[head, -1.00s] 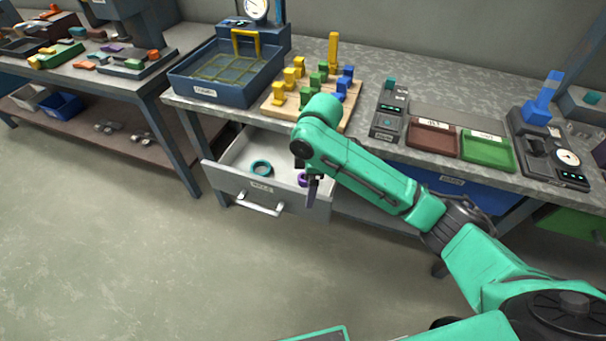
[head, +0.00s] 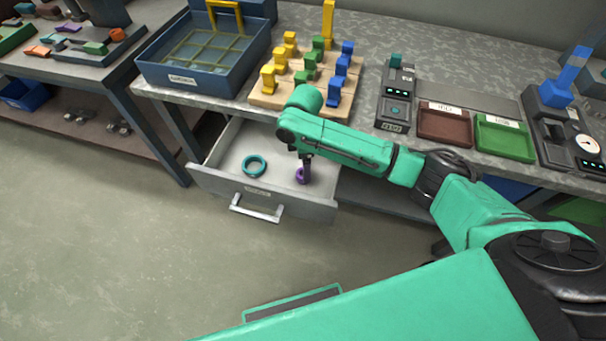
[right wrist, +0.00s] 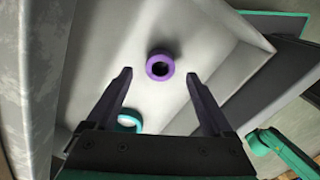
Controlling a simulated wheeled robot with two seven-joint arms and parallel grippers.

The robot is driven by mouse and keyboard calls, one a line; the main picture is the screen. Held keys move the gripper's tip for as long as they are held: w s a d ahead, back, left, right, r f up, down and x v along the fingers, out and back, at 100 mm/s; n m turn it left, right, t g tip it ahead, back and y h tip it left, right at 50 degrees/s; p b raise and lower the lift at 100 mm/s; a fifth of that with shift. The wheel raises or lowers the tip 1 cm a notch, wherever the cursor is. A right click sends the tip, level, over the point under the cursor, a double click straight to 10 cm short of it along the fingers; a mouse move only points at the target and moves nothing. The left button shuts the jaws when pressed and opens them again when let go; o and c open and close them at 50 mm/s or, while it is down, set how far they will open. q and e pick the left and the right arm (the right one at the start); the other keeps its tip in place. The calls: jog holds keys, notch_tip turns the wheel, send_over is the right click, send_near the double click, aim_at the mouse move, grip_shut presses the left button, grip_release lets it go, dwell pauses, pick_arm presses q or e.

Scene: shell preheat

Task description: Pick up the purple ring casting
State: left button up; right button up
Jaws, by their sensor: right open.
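The purple ring casting (head: 300,177) lies in the open drawer, near the drawer's right side. In the right wrist view the ring (right wrist: 151,68) lies flat on the drawer floor, just beyond and between the fingertips. My right gripper (head: 307,168) points down into the drawer right by the ring and partly covers it in the head view. In the right wrist view the gripper (right wrist: 158,76) is open, its two fingers apart with nothing held between them. Whether the fingertips are level with the ring is hard to tell. My left gripper is not in view.
A larger teal ring (head: 245,168) lies in the drawer (head: 230,146), left of the purple one. The drawer walls surround both rings. The bench above holds a blue basin (head: 160,77), a wooden pegboard (head: 262,99), and brown (head: 444,139) and green (head: 505,154) trays.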

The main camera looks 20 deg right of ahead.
notch_tip(320, 180, down, 4)
jog(key=shift+a+r, duration=0.1)
jog(key=shift+r, duration=0.15)
grip_shut()
jog(key=shift+r, duration=0.15)
